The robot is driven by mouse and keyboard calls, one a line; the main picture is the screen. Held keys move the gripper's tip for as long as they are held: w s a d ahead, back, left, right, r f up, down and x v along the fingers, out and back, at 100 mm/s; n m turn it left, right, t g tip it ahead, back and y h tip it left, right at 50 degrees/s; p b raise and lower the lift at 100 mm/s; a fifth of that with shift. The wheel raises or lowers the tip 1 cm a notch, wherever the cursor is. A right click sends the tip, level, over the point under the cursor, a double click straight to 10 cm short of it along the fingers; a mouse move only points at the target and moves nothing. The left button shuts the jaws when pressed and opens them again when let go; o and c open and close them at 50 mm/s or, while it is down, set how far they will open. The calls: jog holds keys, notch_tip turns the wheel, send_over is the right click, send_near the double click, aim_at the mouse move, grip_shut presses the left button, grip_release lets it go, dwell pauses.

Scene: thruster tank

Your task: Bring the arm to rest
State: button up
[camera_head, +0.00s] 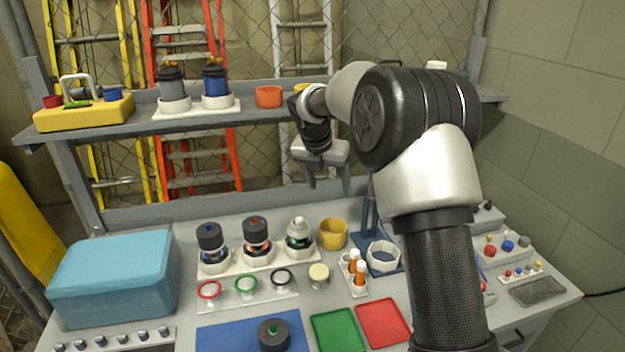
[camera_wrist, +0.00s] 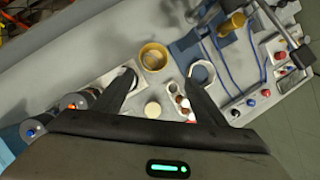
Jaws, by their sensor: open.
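My gripper (camera_head: 328,185) hangs from my arm above the back of the workbench (camera_head: 185,235), in front of the wire mesh and below the level of the upper shelf. Its two fingers point down and stand apart, with nothing between them. In the wrist view my gripper (camera_wrist: 163,80) shows its two dark fingers spread over the bench. A yellow cup (camera_wrist: 153,57) and a cream round piece (camera_wrist: 153,109) appear between and beyond the fingers, well below them. My arm reaches up from the lower right and hides part of the bench's right side.
A blue box (camera_head: 115,275) stands at the left. Several thruster-like units (camera_head: 256,235) stand in white holders at mid-bench. The shelf (camera_head: 140,125) carries more parts.

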jog(key=s+d+r+m+p, duration=0.1)
jog(key=s+d+r+m, duration=0.1)
jog(key=s+r+m, duration=0.75)
jog(key=s+d+r+m+p, duration=0.1)
jog(key=s+r+m, duration=0.45)
jog(key=s, duration=0.65)
jog(key=s+f+m+t+y, duration=0.1)
jog(key=s+f+m+y, duration=0.1)
jog(key=s+m, duration=1.3)
jog(key=s, duration=0.4)
jog(key=shift+f+t+y, duration=0.3)
jog(key=shift+f+t, duration=0.1)
